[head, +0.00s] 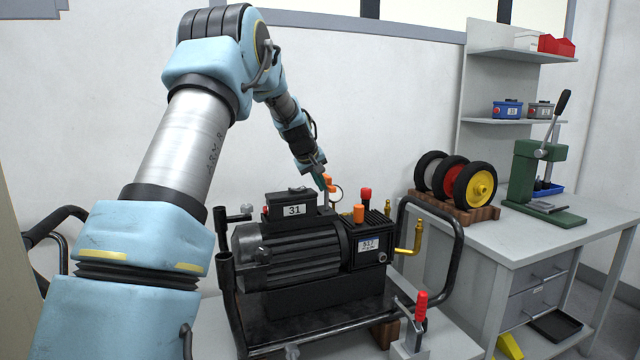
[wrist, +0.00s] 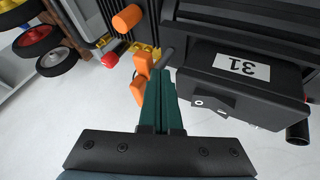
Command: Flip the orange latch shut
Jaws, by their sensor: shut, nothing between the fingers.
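The orange latch (wrist: 142,64) shows in the wrist view as an angular orange piece right beside the left side of my green fingers. It also shows in the head view (head: 331,184), at the back of the black motor unit (head: 310,255), by the box labelled 31 (head: 276,207). My gripper (wrist: 162,74) is shut and empty, with its tips at the latch; I cannot tell whether they touch it. In the head view my gripper (head: 321,182) points down behind the box. The fingers partly hide the latch, and its exact angle is unclear.
An orange cap (head: 358,213) and a red knob (head: 366,194) stand up near the latch. A black tubular frame (head: 458,235) surrounds the unit. A red-handled clamp (head: 421,306) stands in front. Wheels (head: 475,186) and a green press (head: 540,178) occupy the right bench.

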